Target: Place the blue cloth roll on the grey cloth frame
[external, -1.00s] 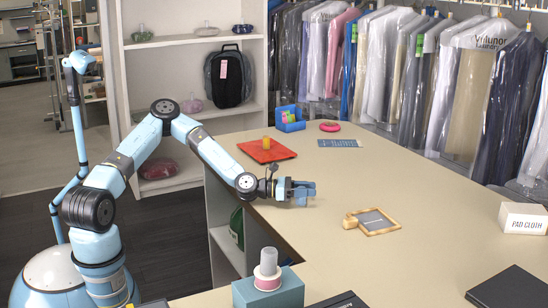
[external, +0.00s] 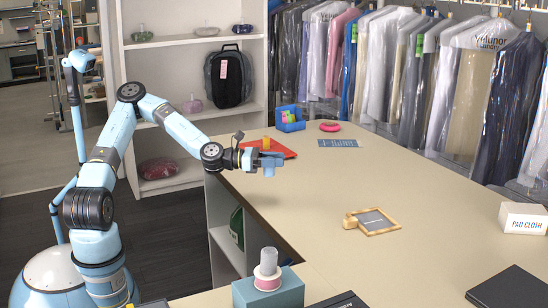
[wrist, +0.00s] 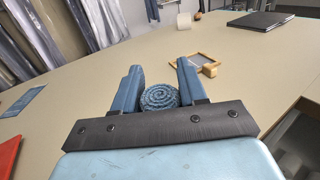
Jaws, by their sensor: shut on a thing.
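My gripper (external: 268,161) is shut on the blue cloth roll (wrist: 160,97), whose spiral end shows between the two blue fingers in the wrist view. In the external view the roll is hard to make out between the fingers. My gripper is raised above the counter near its left edge. The grey cloth frame (external: 373,222) lies flat on the counter, to the right of and nearer the camera than my gripper. It has a wooden border with a grey inside and a small wooden block at its left corner. It also shows in the wrist view (wrist: 187,62), beyond the fingers.
A red tray (external: 279,151) lies just behind my gripper. A blue bin (external: 290,124), a pink ring (external: 329,127) and a blue card (external: 339,143) are at the back. A pad cloth box (external: 523,218) stands at the right. The counter between gripper and frame is clear.

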